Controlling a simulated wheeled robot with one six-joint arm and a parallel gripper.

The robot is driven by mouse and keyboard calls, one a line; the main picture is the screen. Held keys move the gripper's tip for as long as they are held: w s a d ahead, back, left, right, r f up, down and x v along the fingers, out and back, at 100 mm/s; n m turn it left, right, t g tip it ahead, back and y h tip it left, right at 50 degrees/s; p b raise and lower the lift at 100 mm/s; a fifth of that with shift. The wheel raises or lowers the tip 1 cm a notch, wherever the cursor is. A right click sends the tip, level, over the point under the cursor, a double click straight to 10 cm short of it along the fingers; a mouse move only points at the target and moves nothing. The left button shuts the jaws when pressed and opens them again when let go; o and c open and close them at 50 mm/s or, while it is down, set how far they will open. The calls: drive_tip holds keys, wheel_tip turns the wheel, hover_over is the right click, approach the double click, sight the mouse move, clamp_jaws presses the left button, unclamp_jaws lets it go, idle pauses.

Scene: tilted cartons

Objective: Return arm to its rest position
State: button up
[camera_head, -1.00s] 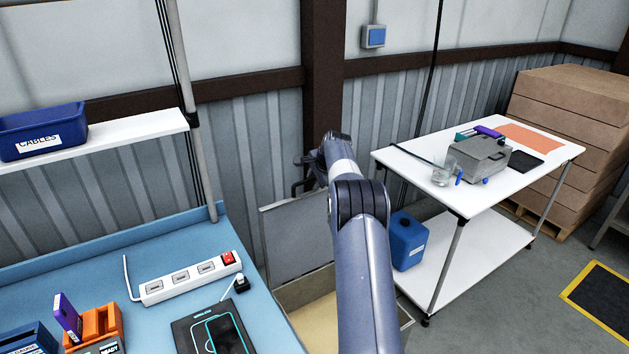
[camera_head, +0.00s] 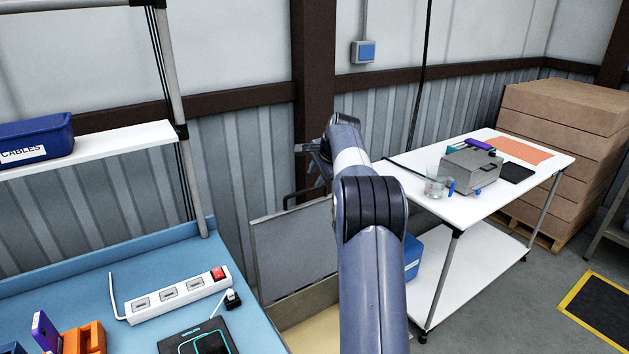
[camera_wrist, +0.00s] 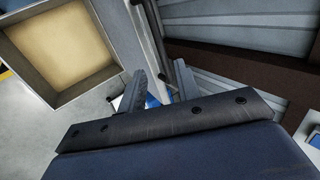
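My arm (camera_head: 372,240) reaches up and away from the bottom of the head view, with my gripper (camera_head: 312,165) near the wall post, partly hidden by the wrist. In the wrist view my gripper (camera_wrist: 159,80) has its two fingers apart, with nothing between them.
A blue workbench (camera_head: 60,285) at left holds a power strip (camera_head: 178,295) and an orange holder (camera_head: 85,338). A white table (camera_head: 410,183) at right carries a grey case (camera_head: 470,170) and a glass (camera_head: 434,186). Stacked brown cartons (camera_head: 560,130) stand behind it.

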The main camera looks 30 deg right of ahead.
sight(308, 190)
drive_tip(key=p+x, duration=0.3)
drive_tip(key=x, duration=0.7)
drive_tip(key=shift+w+f, duration=0.2)
drive_tip(key=shift+f, duration=0.15)
drive_tip(key=a+b+v, duration=0.1)
drive_tip(key=b+v, duration=0.2)
drive_tip(key=v, duration=0.8)
drive_tip(key=p+x, duration=0.1)
drive_tip(key=x, duration=0.2)
drive_tip(key=p+x, duration=0.1)
drive_tip(key=x, duration=0.3)
drive_tip(key=d+p+x, duration=0.1)
drive_tip(key=x, duration=0.3)
drive_tip(key=shift+d, duration=0.1)
drive_tip(key=shift+s+d+f, duration=0.1)
drive_tip(key=shift+s, duration=0.7)
